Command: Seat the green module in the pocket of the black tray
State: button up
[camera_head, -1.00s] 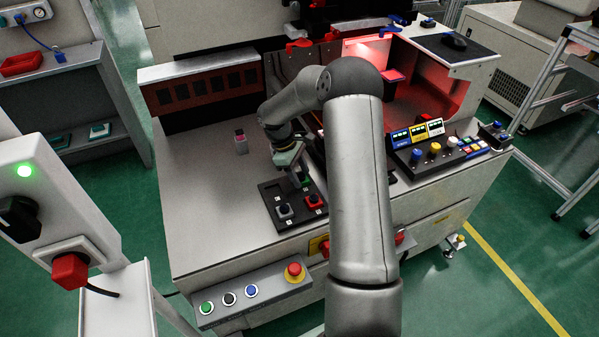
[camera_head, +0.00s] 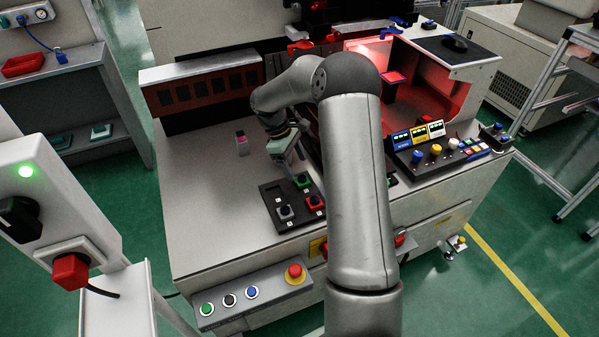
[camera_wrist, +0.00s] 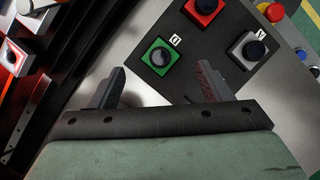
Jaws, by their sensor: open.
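The black tray (camera_head: 269,191) lies flat on the bench top. The green module (camera_head: 302,181), with a dark round top, sits at the tray's far right corner. In the wrist view the green module (camera_wrist: 160,56) looks level and square with the tray (camera_wrist: 204,52); whether it is fully down in its pocket I cannot tell. My gripper (camera_head: 296,163) is above and behind the module. In the wrist view my gripper (camera_wrist: 158,80) has its two fingers wide apart, empty and clear of the module.
A red module (camera_head: 314,202) and a grey module (camera_head: 285,212) sit in the same tray. A small pink-and-dark block (camera_head: 241,143) stands on the bench at left. A control box with buttons (camera_head: 437,150) is at right.

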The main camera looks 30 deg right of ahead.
jog(key=s+a+r, duration=0.2)
jog(key=a+r, duration=0.4)
jog(key=r, duration=0.5)
jog(key=s+a+m+t+y, duration=0.1)
jog(key=s+a+m, duration=0.1)
jog(key=s, duration=0.7)
jog(key=s+a+r+m+t+y, duration=0.1)
jog(key=s+a+m, duration=0.2)
jog(key=s, duration=0.6)
jog(key=s+a+m+t+y, duration=0.1)
jog(key=s+a+m, duration=0.2)
jog(key=s, duration=0.7)
jog(key=shift+a+r+t, duration=0.25)
jog(key=shift+a+t, duration=0.05)
jog(key=shift+a, duration=0.25)
jog(key=shift+s, duration=0.1)
jog(key=r+p, duration=0.4)
jog(key=shift+a+r, duration=0.25)
jog(key=shift+r, duration=0.1)
